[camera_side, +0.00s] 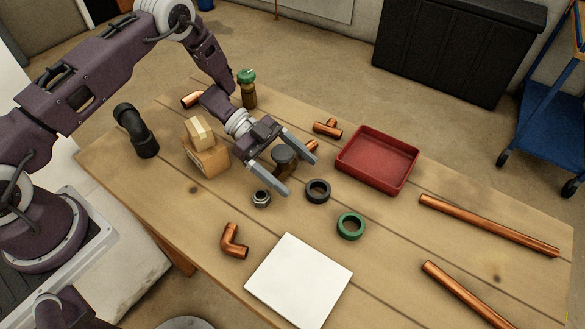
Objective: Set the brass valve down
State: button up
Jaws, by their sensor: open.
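A brass valve (285,158) with a dark round knob is between the two fingers of my gripper (297,172). The fingers are spread apart, one on each side of it. The valve looks upright with its knob on top. The fingers and the knob hide much of its brass body, and I cannot tell whether either finger touches it. Its base seems to be at the wooden table (200,235). Another brass-coloured piece with a green knob (247,88) stands upright at the table's back edge.
A red tray (378,158) is empty to the right. A steel nut (261,198), black ring (318,190) and green ring (351,226) lie close by.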

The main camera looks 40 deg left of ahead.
aim_at(283, 150)
jog(key=v, duration=0.3)
jog(key=shift+a+r, duration=0.1)
jog(key=shift+a, duration=0.05)
notch_tip(283, 150, up, 7)
jog(key=shift+f, duration=0.2)
jog(key=shift+r, duration=0.15)
jog(key=shift+w+r, duration=0.2)
jog(key=shift+w, duration=0.05)
jog(key=w+a+r+n+t+y, duration=0.2)
jog(key=w+r+t+y, duration=0.1)
jog(key=w+r+t, duration=0.3)
jog(key=w+a+r+n+t+y, duration=0.2)
jog(key=w+r+t, duration=0.25)
jog(key=r, duration=0.35)
jog(key=s+a+r+n+t+y, duration=0.2)
jog(key=s+a+r+n+y, duration=0.2)
jog(key=a+r+n+y, duration=0.5)
jog(key=s+a+r+n+g+y, duration=0.2)
jog(key=s+n+g, duration=0.1)
jog(key=s, duration=1.4)
jog(key=s+d+f+n+g+h, duration=0.1)
jog(key=s+d+f+g, duration=0.1)
jog(key=s, duration=0.5)
jog(key=s+d+f+n+g+h, duration=0.1)
jog(key=s+d+f+g, duration=0.1)
jog(key=s, duration=0.6)
jog(key=shift+s+d+f+h, duration=0.2)
jog(key=shift+d+f+h, duration=0.1)
jog(key=shift+f, duration=0.05)
